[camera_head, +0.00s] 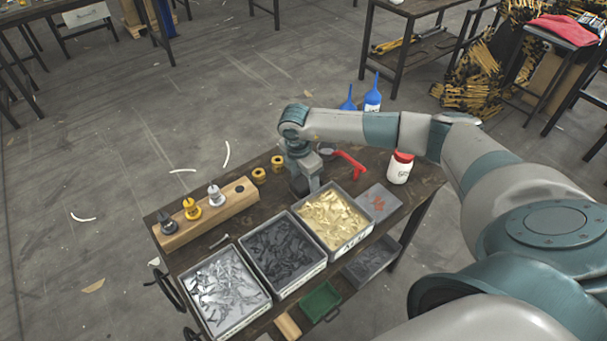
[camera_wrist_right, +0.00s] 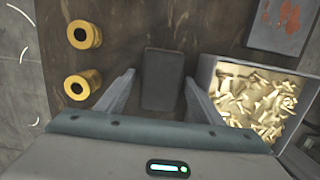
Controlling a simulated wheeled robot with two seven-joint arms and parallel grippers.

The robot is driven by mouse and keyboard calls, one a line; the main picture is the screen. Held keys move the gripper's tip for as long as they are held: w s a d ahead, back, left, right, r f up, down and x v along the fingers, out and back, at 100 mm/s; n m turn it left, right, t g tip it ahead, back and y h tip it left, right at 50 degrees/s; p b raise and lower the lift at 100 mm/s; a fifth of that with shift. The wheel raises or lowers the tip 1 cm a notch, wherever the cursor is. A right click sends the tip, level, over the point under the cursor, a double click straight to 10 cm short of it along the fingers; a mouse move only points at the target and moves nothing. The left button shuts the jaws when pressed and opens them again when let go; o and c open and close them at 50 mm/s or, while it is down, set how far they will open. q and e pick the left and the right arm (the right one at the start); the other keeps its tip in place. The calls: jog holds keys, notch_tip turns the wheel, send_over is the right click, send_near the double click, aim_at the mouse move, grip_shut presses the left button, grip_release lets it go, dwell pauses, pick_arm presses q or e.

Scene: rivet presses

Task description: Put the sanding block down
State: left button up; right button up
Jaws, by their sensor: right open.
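The sanding block (camera_wrist_right: 163,78) is a dark grey rectangular block, seen from above in the right wrist view. It lies between the two spread fingers of my right gripper (camera_wrist_right: 160,98), with a gap visible on each side. My right gripper (camera_head: 306,185) points down over the workbench, just behind the bins, and is open. In the head view I cannot make out the block, as the gripper hides that spot. My left gripper is not in view.
Two brass rings (camera_head: 259,175) stand left of the gripper. The bin of brass pieces (camera_head: 350,243) is close on its right. Bins of dark (camera_head: 307,277) and silver pieces (camera_head: 238,325) line the front. A wooden holder (camera_head: 235,205), red tool (camera_head: 349,160) and white bottle (camera_head: 399,172) are nearby.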

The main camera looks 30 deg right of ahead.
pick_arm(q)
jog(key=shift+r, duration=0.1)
pick_arm(e)
jog(key=shift+s, duration=0.1)
jog(key=shift+r, duration=0.45)
pick_arm(q)
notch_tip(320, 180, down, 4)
jog(key=b, duration=0.4)
pick_arm(e)
jog(key=r, duration=0.5)
jog(key=a+r, duration=0.1)
jog(key=r, duration=0.2)
jog(key=shift+a+r, duration=0.1)
jog(key=shift+r, duration=0.25)
notch_tip(320, 180, up, 7)
jog(key=b, duration=0.2)
send_over(301, 183)
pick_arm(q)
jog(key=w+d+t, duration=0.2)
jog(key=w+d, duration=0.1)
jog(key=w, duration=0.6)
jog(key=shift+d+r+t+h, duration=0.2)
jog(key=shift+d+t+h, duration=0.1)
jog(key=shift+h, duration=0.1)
pick_arm(e)
jog(key=shift+s+a+r, duration=0.1)
jog(key=shift+a+r, duration=0.35)
jog(key=shift+r, duration=0.1)
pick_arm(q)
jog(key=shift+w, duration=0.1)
